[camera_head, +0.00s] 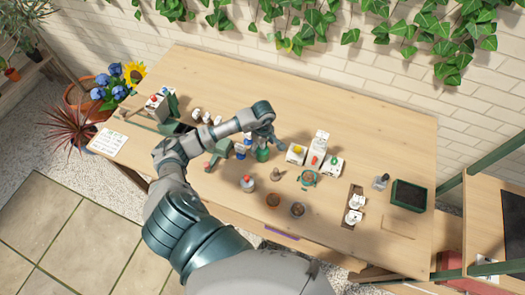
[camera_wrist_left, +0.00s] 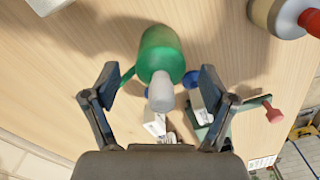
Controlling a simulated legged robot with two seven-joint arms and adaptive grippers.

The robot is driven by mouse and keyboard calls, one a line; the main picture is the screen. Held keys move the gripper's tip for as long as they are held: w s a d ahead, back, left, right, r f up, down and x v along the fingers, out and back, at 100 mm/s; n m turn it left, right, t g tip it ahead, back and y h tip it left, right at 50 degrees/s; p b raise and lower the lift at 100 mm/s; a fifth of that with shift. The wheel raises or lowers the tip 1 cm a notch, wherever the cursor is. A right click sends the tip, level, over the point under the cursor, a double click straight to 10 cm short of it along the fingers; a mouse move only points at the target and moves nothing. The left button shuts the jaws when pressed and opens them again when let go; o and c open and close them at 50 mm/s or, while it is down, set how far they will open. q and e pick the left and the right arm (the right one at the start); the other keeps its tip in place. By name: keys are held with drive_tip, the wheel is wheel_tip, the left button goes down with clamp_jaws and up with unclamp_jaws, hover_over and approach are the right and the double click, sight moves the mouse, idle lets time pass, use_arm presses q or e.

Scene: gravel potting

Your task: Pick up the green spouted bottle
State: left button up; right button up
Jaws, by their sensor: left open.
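The green spouted bottle (camera_head: 262,154) stands on the wooden table, just below the end of my left arm in the head view. In the left wrist view the green bottle (camera_wrist_left: 161,45) is at the upper middle, its pale spout pointing toward the camera. My left gripper (camera_wrist_left: 158,86) is open, with one finger on each side of the spout and lower body. It is not closed on the bottle, and I cannot tell whether a finger touches it. In the head view my left gripper (camera_head: 250,141) is small and partly hidden. My right gripper is not in view.
A red-capped bottle (camera_head: 248,184) stands close by; its red top also shows in the left wrist view (camera_wrist_left: 309,22). White boxes (camera_head: 318,148) stand to the right. A red-handled green tool (camera_head: 215,155) lies left. Small pots (camera_head: 297,209) stand in front.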

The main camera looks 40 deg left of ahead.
use_arm(q)
drive_tip(key=shift+f, duration=0.4)
drive_tip(key=c, duration=1.4)
wheel_tip(320, 180, up, 10)
drive_tip(key=shift+r+b, duration=0.1)
drive_tip(key=shift+b, duration=0.3)
drive_tip(key=shift+c, duration=0.2)
